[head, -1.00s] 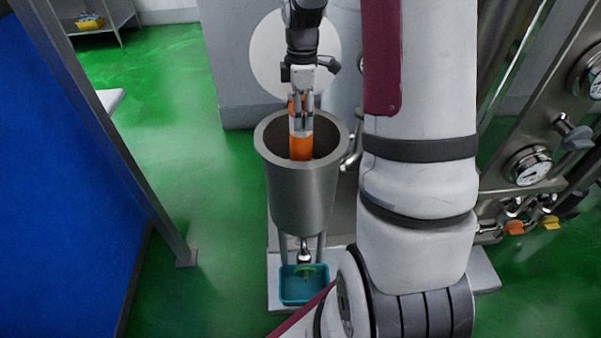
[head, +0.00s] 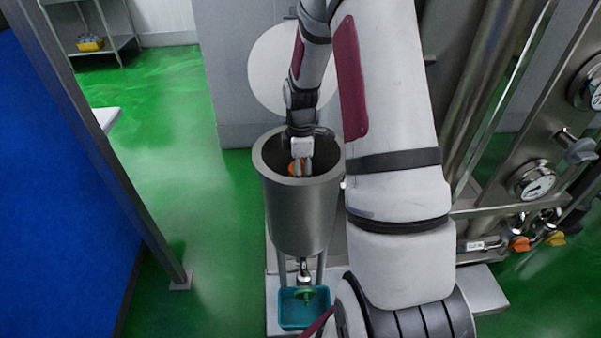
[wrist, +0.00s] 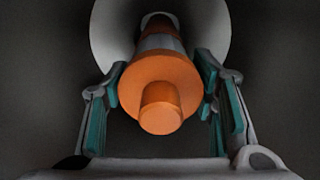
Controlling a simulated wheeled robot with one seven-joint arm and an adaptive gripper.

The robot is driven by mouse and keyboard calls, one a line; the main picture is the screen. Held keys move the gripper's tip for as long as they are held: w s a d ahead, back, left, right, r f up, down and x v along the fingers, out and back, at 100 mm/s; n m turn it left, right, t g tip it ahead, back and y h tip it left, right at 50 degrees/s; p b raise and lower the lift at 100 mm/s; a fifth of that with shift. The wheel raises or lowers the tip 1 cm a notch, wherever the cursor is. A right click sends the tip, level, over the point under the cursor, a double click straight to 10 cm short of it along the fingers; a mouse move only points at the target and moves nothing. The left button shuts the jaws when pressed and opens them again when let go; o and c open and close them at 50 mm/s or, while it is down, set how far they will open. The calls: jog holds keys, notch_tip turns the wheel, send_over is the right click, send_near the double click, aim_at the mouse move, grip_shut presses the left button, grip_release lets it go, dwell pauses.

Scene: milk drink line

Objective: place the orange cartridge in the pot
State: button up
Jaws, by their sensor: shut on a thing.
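The orange cartridge (wrist: 160,84) has a paler band around it and fills the middle of the wrist view, between my two fingers. In the head view only a bit of its orange top (head: 296,167) shows inside the pot's mouth. The pot (head: 302,215) is a tall grey metal vessel on legs. My gripper (head: 301,168) is shut on the cartridge and reaches down inside the pot's rim. It also shows in the wrist view (wrist: 163,95), with teal pads at the cartridge's sides. The cartridge's lower end is hidden by the pot wall in the head view.
A teal tray (head: 304,308) stands under the pot's outlet. Pipes and gauges (head: 531,180) stand at the right. A grey post (head: 115,140) and blue panel (head: 50,180) are at the left. Green floor (head: 222,200) lies open between post and pot.

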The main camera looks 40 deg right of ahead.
jog(key=o, duration=1.4)
jog(key=shift+f, duration=0.1)
jog(key=shift+o, duration=0.2)
notch_tip(320, 180, up, 12)
jog(key=shift+r+p, duration=0.15)
jog(key=shift+p, duration=1)
jog(key=s+a+r+m, duration=0.5)
jog(key=s+a+r, duration=0.7)
jog(key=a+r, duration=0.2)
jog(key=s+a+r+m, duration=0.1)
jog(key=s+a+m, duration=0.2)
jog(key=s, duration=0.5)
jog(key=s+a+m+t, duration=0.1)
jog(key=s+a+m, duration=0.2)
jog(key=s, duration=0.6)
jog(key=shift+a+r+t, duration=0.3)
jog(key=shift+a+r, duration=0.05)
jog(key=shift+a, duration=0.6)
